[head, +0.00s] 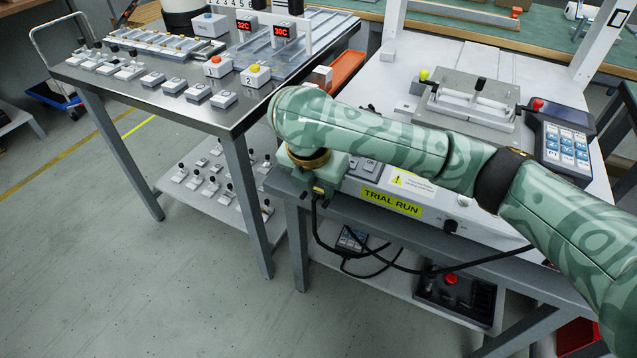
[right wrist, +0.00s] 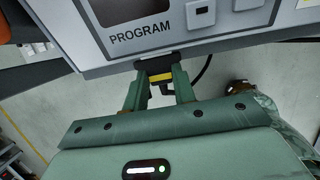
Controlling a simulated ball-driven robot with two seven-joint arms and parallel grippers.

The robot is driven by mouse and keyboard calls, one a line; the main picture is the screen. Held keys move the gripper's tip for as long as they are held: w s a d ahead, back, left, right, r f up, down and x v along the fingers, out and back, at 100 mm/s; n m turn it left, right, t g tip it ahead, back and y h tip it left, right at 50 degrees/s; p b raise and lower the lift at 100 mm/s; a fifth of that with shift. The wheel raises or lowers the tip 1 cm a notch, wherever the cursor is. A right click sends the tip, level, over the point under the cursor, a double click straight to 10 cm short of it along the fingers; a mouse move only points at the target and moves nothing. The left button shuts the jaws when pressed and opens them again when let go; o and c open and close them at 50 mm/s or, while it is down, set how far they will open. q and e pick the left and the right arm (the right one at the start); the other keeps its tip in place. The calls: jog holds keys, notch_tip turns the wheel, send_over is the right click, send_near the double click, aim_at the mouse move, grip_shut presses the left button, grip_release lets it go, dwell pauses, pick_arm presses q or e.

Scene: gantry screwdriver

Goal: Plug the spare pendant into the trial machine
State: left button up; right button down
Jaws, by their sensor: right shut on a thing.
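The trial machine (head: 470,190) is a white table-like unit labelled TRIAL RUN, with a fixture on top. My right gripper (head: 318,188) is at its front left edge, mostly under my arm. In the right wrist view my right gripper (right wrist: 158,90) is shut on a black plug (right wrist: 160,76) with a yellow band. The plug is at the lower edge of the PROGRAM panel (right wrist: 145,45); I cannot tell if it is seated. A black cable (head: 340,258) hangs below the gripper. A small keypad pendant (head: 351,239) lies on the lower shelf. My left gripper is out of view.
A larger keypad pendant (head: 567,147) is at the machine's right. A steel table (head: 130,78) with blocks and trays stands left. A black box with a red button (head: 452,290) is on the lower shelf. Floor (head: 150,270) at front left is clear.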

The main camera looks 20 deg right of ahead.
jog(key=shift+w+d, duration=0.3)
jog(key=shift+d, duration=0.1)
dwell(0.4)
jog(key=c, duration=1.1)
grip_release()
jog(key=shift+o, duration=0.2)
